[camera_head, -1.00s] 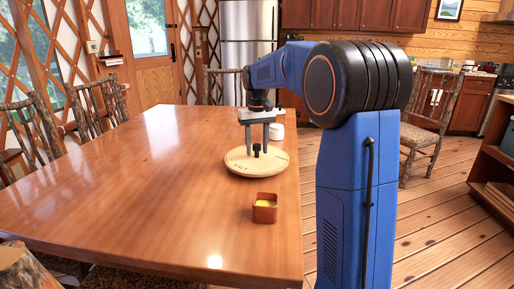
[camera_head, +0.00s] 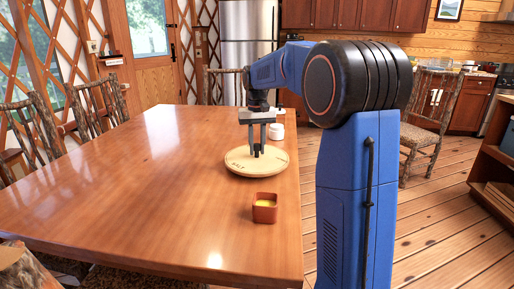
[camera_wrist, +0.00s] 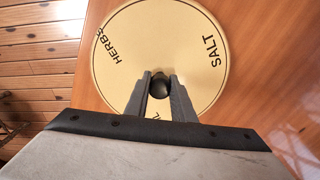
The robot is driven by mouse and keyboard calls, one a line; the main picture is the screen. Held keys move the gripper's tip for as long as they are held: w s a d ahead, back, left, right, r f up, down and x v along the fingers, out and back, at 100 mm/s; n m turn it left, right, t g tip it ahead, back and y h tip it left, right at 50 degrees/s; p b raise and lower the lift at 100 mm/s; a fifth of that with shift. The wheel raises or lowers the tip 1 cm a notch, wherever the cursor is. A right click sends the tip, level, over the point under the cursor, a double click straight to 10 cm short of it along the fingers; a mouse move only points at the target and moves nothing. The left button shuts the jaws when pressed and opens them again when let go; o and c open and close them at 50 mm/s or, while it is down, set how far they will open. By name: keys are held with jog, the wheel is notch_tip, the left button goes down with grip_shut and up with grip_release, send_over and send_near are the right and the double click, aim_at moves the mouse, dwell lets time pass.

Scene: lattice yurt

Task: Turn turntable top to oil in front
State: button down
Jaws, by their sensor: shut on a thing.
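The turntable (camera_head: 236,163) is a round pale wooden disc on the table, near its right edge. In the wrist view its top (camera_wrist: 130,35) shows the words HERBS at upper left and SALT at upper right. The word SALT faces the near side in the head view. A small dark knob (camera_wrist: 159,88) stands at the disc's middle. My gripper (camera_head: 257,153) points down over the disc, its two grey fingers shut on the knob.
A small red-brown square pot (camera_head: 265,212) with yellow contents stands on the table (camera_head: 130,190) in front of the turntable. A white jar (camera_head: 277,131) stands behind it. The left of the table is clear. Chairs line the left side.

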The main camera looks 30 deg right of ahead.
aim_at(256, 144)
jog(key=m, duration=1.3)
jog(key=shift+w+m, duration=0.1)
jog(key=shift+m, duration=0.2)
jog(key=m, duration=0.8)
jog(key=shift+m, duration=0.4)
jog(key=c, duration=1.5)
grip_release()
notch_tip(256, 144, up, 17)
jog(key=shift+r, duration=0.2)
